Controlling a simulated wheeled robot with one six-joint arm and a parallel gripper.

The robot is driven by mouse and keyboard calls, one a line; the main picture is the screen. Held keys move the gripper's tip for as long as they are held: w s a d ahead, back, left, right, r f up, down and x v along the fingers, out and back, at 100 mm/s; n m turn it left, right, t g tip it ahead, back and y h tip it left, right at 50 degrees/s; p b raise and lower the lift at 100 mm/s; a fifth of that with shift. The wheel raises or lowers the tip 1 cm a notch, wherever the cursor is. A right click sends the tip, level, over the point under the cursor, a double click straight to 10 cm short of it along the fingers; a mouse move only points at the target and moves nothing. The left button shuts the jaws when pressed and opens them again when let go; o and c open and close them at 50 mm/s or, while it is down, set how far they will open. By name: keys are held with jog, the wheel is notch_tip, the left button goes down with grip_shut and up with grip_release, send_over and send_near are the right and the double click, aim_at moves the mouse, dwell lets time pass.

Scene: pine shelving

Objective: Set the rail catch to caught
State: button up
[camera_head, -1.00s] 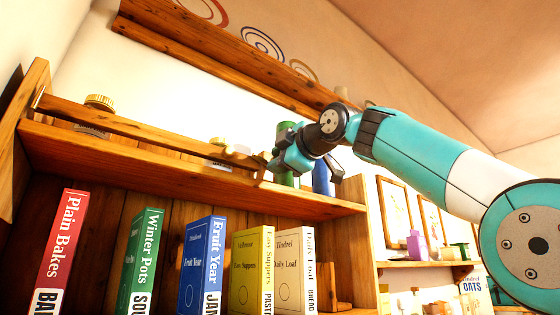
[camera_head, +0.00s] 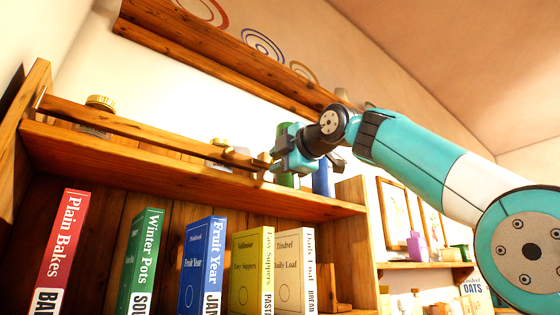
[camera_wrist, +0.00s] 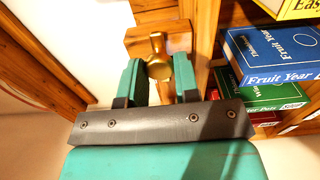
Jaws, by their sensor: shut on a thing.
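The wooden rail (camera_head: 150,129) runs along the front of the upper shelf, above its board. At its right end is the catch, where my gripper (camera_head: 282,163) is. In the wrist view a brass knob (camera_wrist: 157,62) stands out from a small wooden block (camera_wrist: 180,41). My gripper (camera_wrist: 158,84) has one teal finger on each side of this knob and is shut on it. In the head view my gripper covers much of the catch, so I cannot tell its exact setting.
Jars with brass lids (camera_head: 100,103) stand behind the rail. A green can (camera_head: 284,135) and a blue one (camera_head: 321,178) stand behind my gripper. Several books, such as the red one (camera_head: 62,245), fill the shelf below. A higher wooden shelf (camera_head: 220,62) runs above.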

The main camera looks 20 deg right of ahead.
jog(key=o, duration=0.9)
jog(key=shift+s, duration=0.1)
jog(key=b+v, duration=0.1)
jog(key=v, duration=1.6)
jog(key=shift+b, duration=0.3)
jog(key=shift+s, duration=0.1)
